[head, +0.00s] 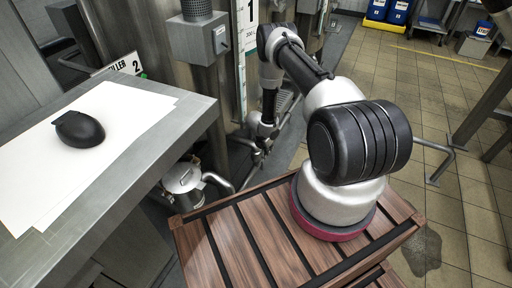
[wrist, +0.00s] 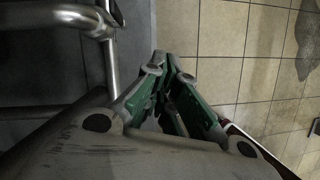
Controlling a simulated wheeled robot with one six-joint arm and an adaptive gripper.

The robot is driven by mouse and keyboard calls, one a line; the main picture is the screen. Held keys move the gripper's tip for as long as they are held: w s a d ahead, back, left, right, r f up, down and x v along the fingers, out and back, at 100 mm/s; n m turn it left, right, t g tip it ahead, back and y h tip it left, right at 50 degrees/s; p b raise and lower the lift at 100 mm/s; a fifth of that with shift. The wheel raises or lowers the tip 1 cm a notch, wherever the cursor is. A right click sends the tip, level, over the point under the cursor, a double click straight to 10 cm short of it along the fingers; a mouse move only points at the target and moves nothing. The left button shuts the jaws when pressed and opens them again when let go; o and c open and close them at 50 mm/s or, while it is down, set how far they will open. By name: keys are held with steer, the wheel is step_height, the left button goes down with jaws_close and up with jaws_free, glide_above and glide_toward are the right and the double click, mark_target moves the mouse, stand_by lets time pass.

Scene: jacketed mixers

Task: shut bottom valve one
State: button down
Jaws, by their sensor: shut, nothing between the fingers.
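My gripper (head: 260,151) is low beside the tank marked 1 (head: 290,12), at the far end of my arm. In the wrist view my gripper (wrist: 172,62) has its green-padded fingers together at the tips, with nothing seen between them. A bent metal pipe (wrist: 108,60) runs to the left of the fingers, apart from them in the picture. In the head view a pipe (head: 240,178) passes low near my gripper. I cannot make out the handle of bottom valve one; my gripper and arm cover part of that area.
A steel table (head: 170,135) with white sheets and a black mouse-like object (head: 79,129) stands at the left. A metal canister (head: 184,184) is below it. A grey box (head: 199,38) is on the tank marked 2. Tiled floor (head: 430,90) is open at the right.

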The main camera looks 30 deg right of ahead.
steer(key=w+a+n, duration=0.1)
steer(key=w+a+n+y, duration=0.1)
steer(key=a, duration=0.1)
steer(key=w+a+n, duration=0.1)
steer(key=shift+w+a+r+t+y, duration=0.1)
steer(key=shift+w+a+t+y, duration=0.2)
steer(key=shift+w+t, duration=0.1)
steer(key=w+d+f, duration=0.4)
steer(key=d+f, duration=0.1)
steer(key=f, duration=0.4)
steer(key=shift+f, duration=0.35)
